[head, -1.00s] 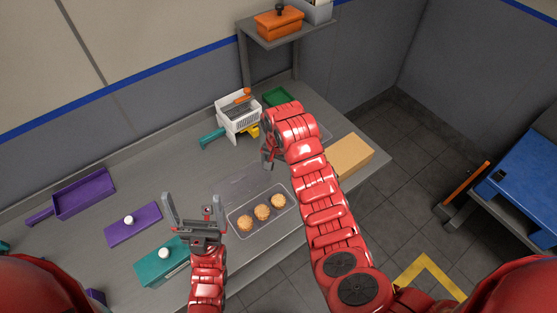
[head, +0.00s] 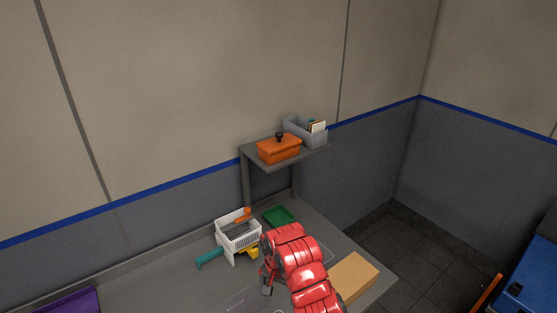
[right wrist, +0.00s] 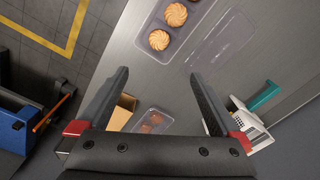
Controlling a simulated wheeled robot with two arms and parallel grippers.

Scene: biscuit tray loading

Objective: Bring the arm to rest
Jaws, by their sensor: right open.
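My right gripper (head: 267,283) hangs over the worktable (head: 190,275) in the head view, below the white basket and partly hidden by my red arm. In the right wrist view the right gripper (right wrist: 159,76) is open, with nothing between its fingers. A clear tray (right wrist: 150,38) with round biscuits (right wrist: 159,40) lies on the table beyond the fingertips, cut by the top edge. A clear lid-like piece (right wrist: 225,40) lies beside it. My left gripper is in neither view now.
A white basket (head: 231,238), a teal-handled tool (head: 209,259), a green tray (head: 279,216) and a cardboard box (head: 353,276) stand around my right arm. A shelf (head: 270,164) above holds an orange box (head: 279,149) and a grey bin (head: 306,134). A purple tray (head: 70,302) is at lower left.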

